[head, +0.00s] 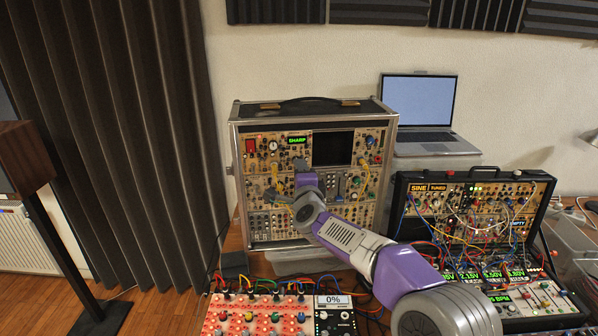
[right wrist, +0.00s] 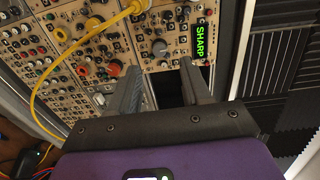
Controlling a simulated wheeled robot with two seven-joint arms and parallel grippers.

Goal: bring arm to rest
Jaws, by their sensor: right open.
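My right arm (head: 345,240) comes in from the lower right and reaches to the front of the tall synth case (head: 233,170). Knobs, jacks and a green SHARP display (right wrist: 199,42) show beyond the fingers. The same display (head: 297,140) shows in the head view. I cannot tell whether the fingers touch the panel. My left gripper is not in view.
A yellow cable (right wrist: 58,70) arcs close to the fingers. A second open synth case (head: 545,200) with many patch cables stands at the right, and a laptop (head: 418,100) behind it. A colourful control box (head: 255,315) and a 0% unit (head: 335,318) lie in front.

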